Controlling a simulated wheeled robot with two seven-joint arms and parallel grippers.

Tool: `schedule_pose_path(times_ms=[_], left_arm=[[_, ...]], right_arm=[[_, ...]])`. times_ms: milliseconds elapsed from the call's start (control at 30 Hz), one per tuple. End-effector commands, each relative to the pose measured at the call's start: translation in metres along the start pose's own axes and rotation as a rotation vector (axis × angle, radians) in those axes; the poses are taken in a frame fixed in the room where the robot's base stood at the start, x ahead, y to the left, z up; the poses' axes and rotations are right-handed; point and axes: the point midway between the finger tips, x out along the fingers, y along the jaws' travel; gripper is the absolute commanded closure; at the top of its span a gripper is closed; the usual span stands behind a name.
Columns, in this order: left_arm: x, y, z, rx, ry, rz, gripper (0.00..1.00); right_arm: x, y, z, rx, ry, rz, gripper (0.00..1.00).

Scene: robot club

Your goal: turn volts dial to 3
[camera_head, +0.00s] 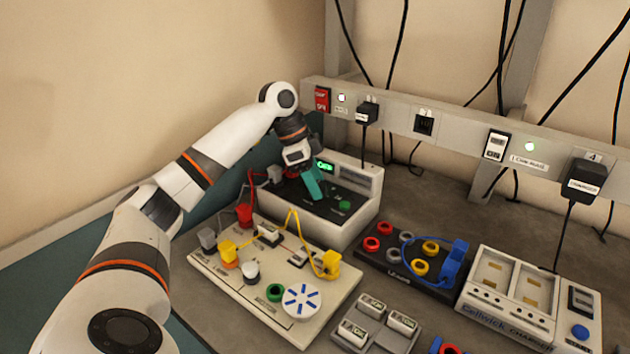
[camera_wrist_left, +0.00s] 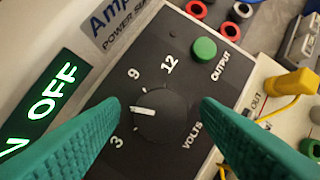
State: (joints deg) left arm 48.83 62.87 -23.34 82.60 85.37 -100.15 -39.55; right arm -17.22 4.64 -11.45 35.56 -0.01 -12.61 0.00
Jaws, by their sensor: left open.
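The volts dial (camera_wrist_left: 160,115) is a black round knob with a white pointer line on the power supply's dark sloped panel. Its pointer faces left in the left wrist view, between the 3 and 9 marks; the label there is hidden behind a finger. My left gripper (camera_wrist_left: 161,105) is open, its teal fingers on either side of the dial with gaps visible. In the head view, my left gripper (camera_head: 313,184) is over the power supply (camera_head: 351,175) and hides the dial. The green display (camera_wrist_left: 44,107) reads OFF. My right gripper is not in view.
A green output button (camera_wrist_left: 204,50) is near the dial. A circuit board (camera_head: 215,265) with yellow leads stands in front of the supply. A black socket block (camera_head: 385,262) and a charger (camera_head: 510,290) are to the right. A rail (camera_head: 455,128) with plugs runs behind.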

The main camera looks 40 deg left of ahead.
Motion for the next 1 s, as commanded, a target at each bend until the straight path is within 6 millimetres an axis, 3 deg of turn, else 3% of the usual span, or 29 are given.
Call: schedule_pose_path(times_ms=[267,567,1000], left_arm=[[0.002,0.000,0.000,0.000,0.000,0.000,0.43],[0.002,0.000,0.000,0.000,0.000,-0.001,0.88],[-0.001,-0.002,0.001,-0.104,-0.004,0.040,0.88]], right_arm=[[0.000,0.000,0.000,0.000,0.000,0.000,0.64],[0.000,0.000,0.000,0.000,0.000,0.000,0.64],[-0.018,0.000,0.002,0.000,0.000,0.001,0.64]])
